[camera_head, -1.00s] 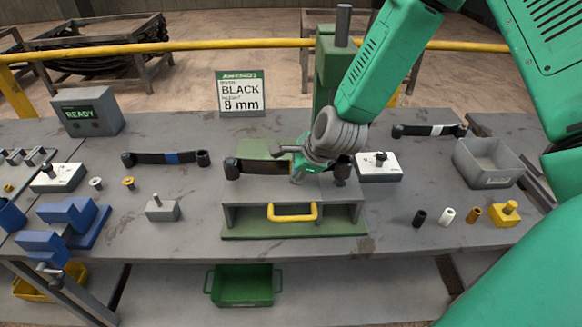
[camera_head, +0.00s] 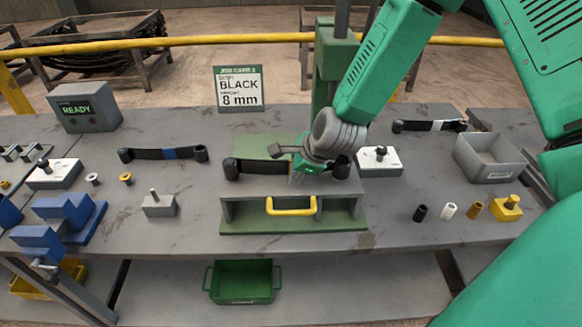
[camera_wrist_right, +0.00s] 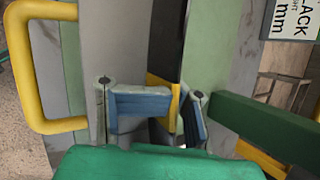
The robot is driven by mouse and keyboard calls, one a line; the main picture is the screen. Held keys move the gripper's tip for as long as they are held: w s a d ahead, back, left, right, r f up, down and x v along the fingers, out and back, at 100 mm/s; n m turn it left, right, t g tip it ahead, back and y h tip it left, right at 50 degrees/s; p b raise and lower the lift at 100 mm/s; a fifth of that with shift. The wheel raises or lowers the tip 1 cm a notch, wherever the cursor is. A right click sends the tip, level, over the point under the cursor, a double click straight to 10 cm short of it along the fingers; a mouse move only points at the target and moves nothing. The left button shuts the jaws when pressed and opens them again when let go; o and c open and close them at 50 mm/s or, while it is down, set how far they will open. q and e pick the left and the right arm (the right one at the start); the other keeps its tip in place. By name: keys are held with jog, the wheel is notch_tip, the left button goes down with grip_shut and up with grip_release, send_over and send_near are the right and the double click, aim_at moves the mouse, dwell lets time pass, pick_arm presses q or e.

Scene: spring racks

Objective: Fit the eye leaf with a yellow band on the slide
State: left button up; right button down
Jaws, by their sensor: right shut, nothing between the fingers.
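The eye leaf with the yellow band (camera_head: 256,167) is a black strip with a rolled eye at each end. It lies along the top of the grey slide (camera_head: 240,190), which has a yellow handle (camera_head: 291,206) at the front. My right gripper (camera_head: 299,174) is shut and empty, at the leaf's middle and right part, hiding most of the band. In the right wrist view, the fingers (camera_wrist_right: 170,116) stand close by the yellow band (camera_wrist_right: 161,88) and the dark leaf (camera_wrist_right: 163,35). Whether they touch the leaf is unclear. My left gripper is out of view.
A green post (camera_head: 326,70) rises behind the slide. A blue-banded leaf (camera_head: 168,154) lies left, a white-banded leaf (camera_head: 428,126) back right. A grey bin (camera_head: 487,160), small bushings (camera_head: 449,211) and a blue fixture (camera_head: 75,215) stand on the bench.

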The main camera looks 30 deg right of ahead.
jog(key=c, duration=2.2)
grip_release()
jog(key=shift+r, duration=0.1)
jog(key=o, duration=1.6)
jog(key=shift+s, duration=0.1)
jog(key=shift+r+p, duration=3.1)
jog(key=shift+r, duration=0.4)
jog(key=shift+f, duration=0.1)
